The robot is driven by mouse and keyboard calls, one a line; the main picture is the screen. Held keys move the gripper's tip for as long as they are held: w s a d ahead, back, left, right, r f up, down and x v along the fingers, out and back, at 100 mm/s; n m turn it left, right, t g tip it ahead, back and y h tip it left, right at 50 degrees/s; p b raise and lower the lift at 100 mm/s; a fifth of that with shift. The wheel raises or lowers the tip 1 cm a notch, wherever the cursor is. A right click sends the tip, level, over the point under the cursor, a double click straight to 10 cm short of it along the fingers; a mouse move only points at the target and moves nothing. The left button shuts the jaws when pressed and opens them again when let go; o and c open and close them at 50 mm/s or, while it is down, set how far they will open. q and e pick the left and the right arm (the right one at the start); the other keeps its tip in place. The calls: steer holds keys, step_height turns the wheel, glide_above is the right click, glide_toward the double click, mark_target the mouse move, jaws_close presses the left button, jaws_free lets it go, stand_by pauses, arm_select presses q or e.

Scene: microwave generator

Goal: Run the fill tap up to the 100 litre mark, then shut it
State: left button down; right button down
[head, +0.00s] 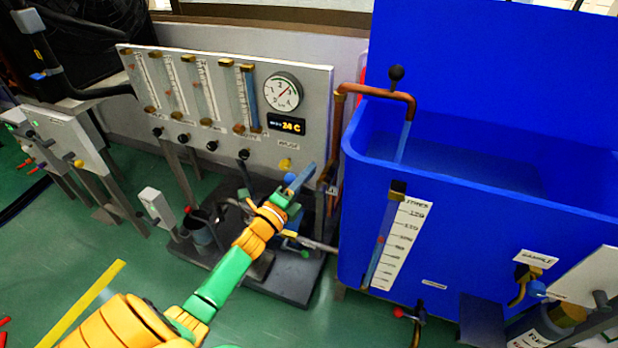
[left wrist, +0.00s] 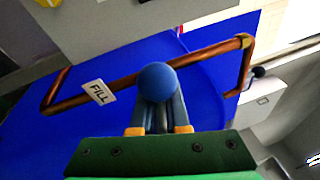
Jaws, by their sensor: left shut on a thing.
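My left gripper (head: 300,182) is shut on the blue ball handle of the fill tap, which shows between the fingers in the left wrist view (left wrist: 157,82). A white FILL label (left wrist: 100,92) hangs on the copper pipe (left wrist: 125,83) beside it. The pipe also shows in the head view (head: 375,92), and a pale blue stream of water (head: 403,142) falls from its spout into the blue tank (head: 465,240). A litre scale (head: 402,243) and sight tube (head: 384,238) are on the tank front, with a small red mark in the tube. The figures are too small to read surely. My right gripper is out of view.
A panel with several flow tubes (head: 205,90), a round dial (head: 283,92) and a display reading 24 C (head: 287,126) stands behind my left arm. A SAMPLE tap (head: 522,285) is at the tank's lower right. A red-handled drain tap (head: 405,314) is below the scale.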

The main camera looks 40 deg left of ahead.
arm_select(q)
steer(key=shift+f+n+y+b, duration=0.4)
steer(key=shift+f+n+b, duration=0.1)
steer(key=shift+n, duration=0.7)
steer(key=c, duration=0.9)
jaws_free()
steer(key=shift+a, duration=0.1)
steer(key=s, duration=0.3)
steer(key=s+f, duration=0.1)
steer(key=s, duration=0.3)
steer(key=shift+f, duration=0.2)
